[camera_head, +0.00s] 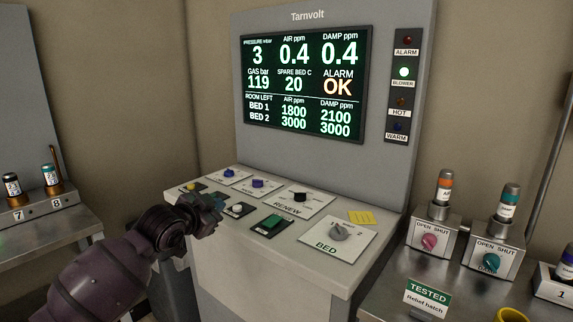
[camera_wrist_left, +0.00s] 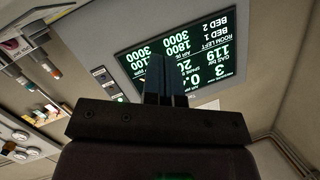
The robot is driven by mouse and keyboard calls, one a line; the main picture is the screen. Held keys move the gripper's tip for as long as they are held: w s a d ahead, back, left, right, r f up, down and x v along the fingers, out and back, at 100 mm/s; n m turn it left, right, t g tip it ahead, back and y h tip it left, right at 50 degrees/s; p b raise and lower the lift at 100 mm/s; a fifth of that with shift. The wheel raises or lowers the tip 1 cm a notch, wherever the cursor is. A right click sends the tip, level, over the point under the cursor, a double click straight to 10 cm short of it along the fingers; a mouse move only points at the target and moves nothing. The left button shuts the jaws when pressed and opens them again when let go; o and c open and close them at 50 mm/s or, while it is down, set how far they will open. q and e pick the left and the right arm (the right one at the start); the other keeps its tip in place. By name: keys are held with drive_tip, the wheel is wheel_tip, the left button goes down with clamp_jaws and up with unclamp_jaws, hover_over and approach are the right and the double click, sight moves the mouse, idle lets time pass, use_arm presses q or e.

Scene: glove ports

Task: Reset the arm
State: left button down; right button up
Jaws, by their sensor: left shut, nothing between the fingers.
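My left arm (camera_head: 110,262) comes in from the lower left in the head view. My left gripper (camera_head: 214,203) is above the left part of the console's sloped control panel (camera_head: 306,268). It hides part of the panel behind it. In the left wrist view, my left gripper's fingers (camera_wrist_left: 166,82) are together with nothing between them, and the console screen shows upside down behind them. I cannot tell from these views whether the gripper touches the panel. My right gripper is not in view.
The Tarnvolt screen (camera_head: 303,84) reads ALARM OK, and the BLOWER lamp (camera_head: 404,72) glows. The panel has a green button (camera_head: 269,222) and a BED knob (camera_head: 340,232). Valve blocks (camera_head: 430,238) stand on the right bench, with a TESTED sign (camera_head: 428,298). A left bench (camera_head: 40,235) holds bottles.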

use_arm(q)
drive_tip(key=s+a+f+n+g+y, duration=0.1)
drive_tip(key=s+a+f+n+y, duration=0.1)
drive_tip(key=s+f, duration=0.9)
drive_tip(key=s+a+f+n+g+y, duration=0.1)
drive_tip(key=s+a+f+n, duration=0.3)
drive_tip(key=s+f, duration=0.7)
drive_tip(key=s+a+f+n+g+y, duration=0.1)
drive_tip(key=s+a+f+n+y, duration=0.2)
drive_tip(key=s+f, duration=0.8)
drive_tip(key=s+a+n, duration=0.1)
drive_tip(key=s, duration=1)
drive_tip(key=shift+s+a+f+y+p, duration=0.2)
drive_tip(key=shift+f+y+p, duration=0.05)
drive_tip(key=shift+y+p, duration=0.1)
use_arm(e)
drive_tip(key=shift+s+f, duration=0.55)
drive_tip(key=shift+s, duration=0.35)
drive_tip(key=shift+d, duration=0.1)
